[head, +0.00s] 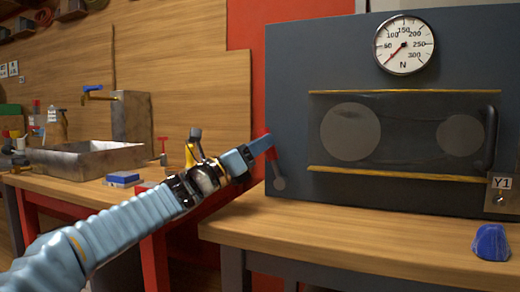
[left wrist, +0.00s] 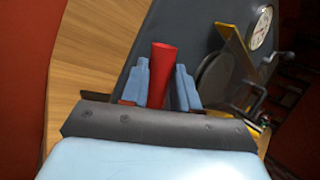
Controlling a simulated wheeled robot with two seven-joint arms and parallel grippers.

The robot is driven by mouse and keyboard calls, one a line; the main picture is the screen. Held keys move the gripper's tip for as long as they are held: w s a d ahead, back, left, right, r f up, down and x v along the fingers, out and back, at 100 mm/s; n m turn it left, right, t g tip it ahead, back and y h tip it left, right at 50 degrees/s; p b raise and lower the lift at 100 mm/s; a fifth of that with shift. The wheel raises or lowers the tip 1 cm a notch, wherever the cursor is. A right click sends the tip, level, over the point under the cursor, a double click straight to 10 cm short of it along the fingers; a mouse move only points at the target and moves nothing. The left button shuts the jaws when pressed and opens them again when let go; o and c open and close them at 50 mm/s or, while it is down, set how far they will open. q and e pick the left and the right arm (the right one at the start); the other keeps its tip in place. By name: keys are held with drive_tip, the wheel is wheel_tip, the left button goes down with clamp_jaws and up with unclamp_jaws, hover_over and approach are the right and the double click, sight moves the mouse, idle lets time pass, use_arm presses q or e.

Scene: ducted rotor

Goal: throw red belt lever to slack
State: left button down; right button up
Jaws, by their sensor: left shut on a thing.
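The red belt lever (head: 270,148) is on the left part of the dark grey panel (head: 290,75), with a grey arm running down to a round pivot (head: 279,184). It tilts a little to the left of upright. My left gripper (head: 262,146) reaches in from the left and is shut on the lever's red handle. In the left wrist view the red handle (left wrist: 162,72) stands between the two blue fingers. The dial gauge (head: 404,45), marked N, has its red needle pointing to the lower left, near the low end. My right gripper is not in view.
The window with two grey pulley discs (head: 350,132) has yellow rails above and below. A plate marked Y1 (head: 502,183) and a blue lump (head: 491,242) are at the right of the wooden bench (head: 370,235). A metal sink (head: 85,158) stands at the left.

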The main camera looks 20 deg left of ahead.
use_arm(q)
drive_tip(key=shift+a, duration=0.1)
drive_tip(key=c, duration=0.8)
unclamp_jaws()
drive_tip(key=shift+c, duration=0.2)
drive_tip(key=b+v, duration=0.2)
drive_tip(key=v, duration=1.2)
drive_tip(key=shift+w, duration=0.1)
